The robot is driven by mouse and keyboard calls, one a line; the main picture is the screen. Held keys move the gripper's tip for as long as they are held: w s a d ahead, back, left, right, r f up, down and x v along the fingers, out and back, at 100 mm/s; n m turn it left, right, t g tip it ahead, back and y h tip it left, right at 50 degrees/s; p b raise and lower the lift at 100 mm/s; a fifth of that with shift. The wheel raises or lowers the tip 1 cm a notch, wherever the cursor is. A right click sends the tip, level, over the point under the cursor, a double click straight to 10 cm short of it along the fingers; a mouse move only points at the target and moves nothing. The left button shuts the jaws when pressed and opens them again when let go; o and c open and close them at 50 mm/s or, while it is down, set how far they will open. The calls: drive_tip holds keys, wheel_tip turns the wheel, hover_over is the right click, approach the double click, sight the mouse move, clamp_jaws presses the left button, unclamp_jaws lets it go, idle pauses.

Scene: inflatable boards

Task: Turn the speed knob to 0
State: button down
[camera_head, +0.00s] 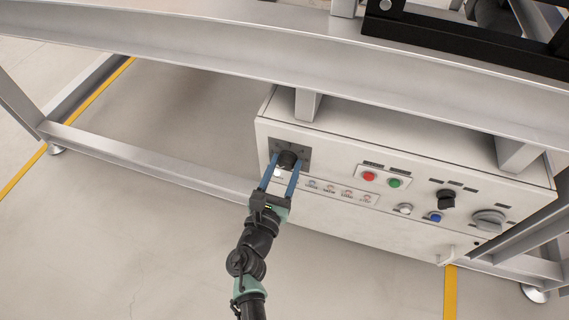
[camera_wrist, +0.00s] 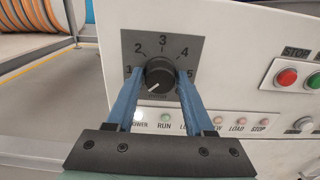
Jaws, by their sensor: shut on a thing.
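The speed knob (camera_wrist: 160,73) is black and round, on a grey square dial plate (camera_wrist: 190,44) with the numbers 1 to 5 around it. Its white pointer line points to the lower left, below the 1. No 0 mark is legible; the fingers cover part of the plate's lower area. My gripper (camera_wrist: 159,76) is shut on the knob, one blue finger on each side. In the head view my gripper (camera_head: 286,161) reaches the knob (camera_head: 288,158) at the left end of the white control box (camera_head: 335,147).
Right of the dial are a red button (camera_head: 369,176), a green button (camera_head: 394,183), a black switch (camera_head: 446,199), a blue button (camera_head: 434,216) and a grey rotary handle (camera_head: 488,221). Indicator lamps sit below the dial. A metal frame beam (camera_head: 300,50) runs above the box.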

idle(0.3)
drive_tip(key=shift+c, duration=1.4)
unclamp_jaws()
drive_tip(key=p+v, duration=0.4)
drive_tip(key=v, duration=0.9)
